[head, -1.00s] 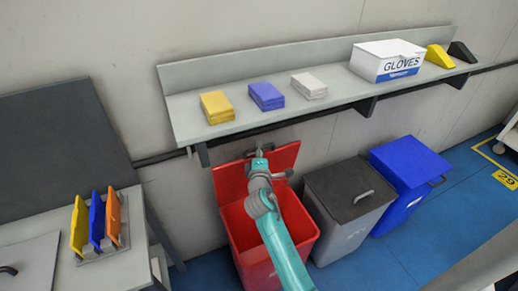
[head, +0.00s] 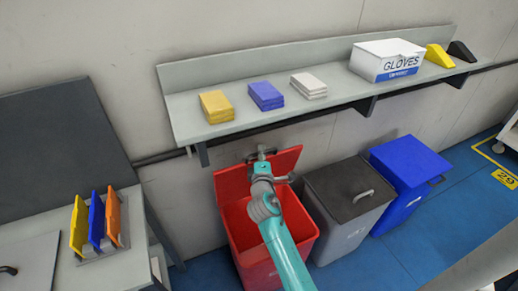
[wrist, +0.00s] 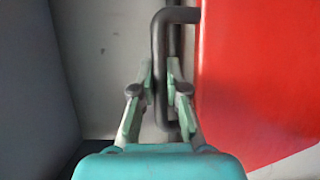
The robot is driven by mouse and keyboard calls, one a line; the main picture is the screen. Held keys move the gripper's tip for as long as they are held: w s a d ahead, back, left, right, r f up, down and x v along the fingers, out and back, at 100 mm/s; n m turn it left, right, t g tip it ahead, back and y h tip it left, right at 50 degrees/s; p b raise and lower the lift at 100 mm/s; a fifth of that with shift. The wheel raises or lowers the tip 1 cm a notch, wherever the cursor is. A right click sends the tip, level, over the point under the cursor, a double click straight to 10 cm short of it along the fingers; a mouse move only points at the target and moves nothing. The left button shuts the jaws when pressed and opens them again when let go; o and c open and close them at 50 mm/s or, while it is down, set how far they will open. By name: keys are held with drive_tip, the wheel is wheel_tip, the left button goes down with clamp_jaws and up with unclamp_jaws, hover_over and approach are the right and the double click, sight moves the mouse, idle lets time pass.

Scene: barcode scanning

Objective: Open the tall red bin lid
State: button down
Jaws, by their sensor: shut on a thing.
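The tall red bin (head: 251,240) stands on the floor below the shelf. Its red lid (head: 230,184) is swung up and back toward the wall, and the bin's inside shows. In the wrist view the lid (wrist: 262,75) fills the right side. My gripper (head: 262,153) is at the upper edge of the raised lid, near the wall. In the wrist view my gripper (wrist: 161,72) is shut on the dark grey lid handle (wrist: 159,38), with a finger on each side of the bar. In the head view my arm covers part of the lid and bin.
A grey bin (head: 342,225) with a dark lid and a blue bin (head: 406,190) stand to the right, both closed. The shelf (head: 235,120) above holds colored stacks and a gloves box (head: 388,62). A side table (head: 115,270) is at left.

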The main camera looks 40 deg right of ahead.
drive_tip(key=s, duration=0.2)
drive_tip(key=s+a+f, duration=0.1)
drive_tip(key=c, duration=1.4)
unclamp_jaws()
drive_tip(key=shift+c, duration=0.2)
drive_tip(key=v, duration=1.2)
drive_tip(key=shift+d, duration=0.1)
